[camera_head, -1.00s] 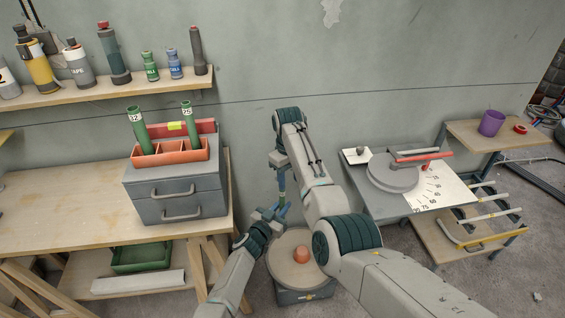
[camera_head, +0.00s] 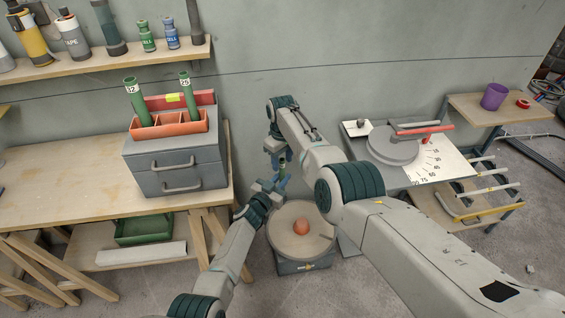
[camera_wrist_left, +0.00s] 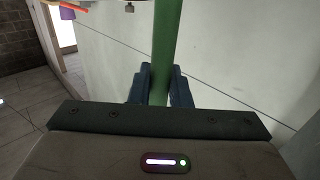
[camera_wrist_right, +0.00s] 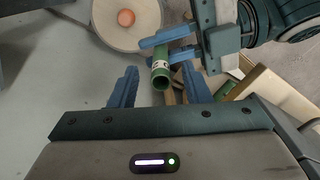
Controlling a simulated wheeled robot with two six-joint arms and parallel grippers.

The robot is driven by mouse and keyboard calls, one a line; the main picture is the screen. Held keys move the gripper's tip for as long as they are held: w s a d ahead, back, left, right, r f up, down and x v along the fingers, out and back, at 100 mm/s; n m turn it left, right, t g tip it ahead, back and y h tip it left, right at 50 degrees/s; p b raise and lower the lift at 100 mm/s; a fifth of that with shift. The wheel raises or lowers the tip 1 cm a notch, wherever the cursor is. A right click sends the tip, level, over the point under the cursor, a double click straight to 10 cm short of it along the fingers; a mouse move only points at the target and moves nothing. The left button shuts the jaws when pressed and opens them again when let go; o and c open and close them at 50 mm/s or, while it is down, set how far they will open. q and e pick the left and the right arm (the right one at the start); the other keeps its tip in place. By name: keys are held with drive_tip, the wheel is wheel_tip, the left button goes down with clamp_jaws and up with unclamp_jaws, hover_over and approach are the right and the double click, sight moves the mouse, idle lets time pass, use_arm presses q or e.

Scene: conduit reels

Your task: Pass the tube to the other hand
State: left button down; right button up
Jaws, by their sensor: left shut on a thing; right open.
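A green tube (camera_wrist_left: 165,40) stands between the blue fingers of my left gripper (camera_wrist_left: 160,88), which is shut on it. In the head view the tube (camera_head: 282,162) is small and partly hidden by the grippers. In the right wrist view the tube (camera_wrist_right: 161,72) shows its open end and a white label, with the left gripper's fingers across it. My right gripper (camera_wrist_right: 165,88) is open, and the tube's end lies between its fingers in that view, not gripped. In the head view my right gripper (camera_head: 277,150) is just above the left one.
Two green tubes, marked 32 (camera_head: 136,100) and 25 (camera_head: 188,97), stand in an orange rack (camera_head: 165,152) on a grey drawer box (camera_head: 178,178). A round stand (camera_head: 280,240) with an orange knob is below the grippers. A bending table (camera_head: 450,170) is at right.

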drive_tip(key=shift+s+d+f, duration=0.1)
drive_tip(key=shift+f, duration=0.65)
clamp_jaws()
use_arm(q)
drive_tip(key=c, duration=1.3)
unclamp_jaws()
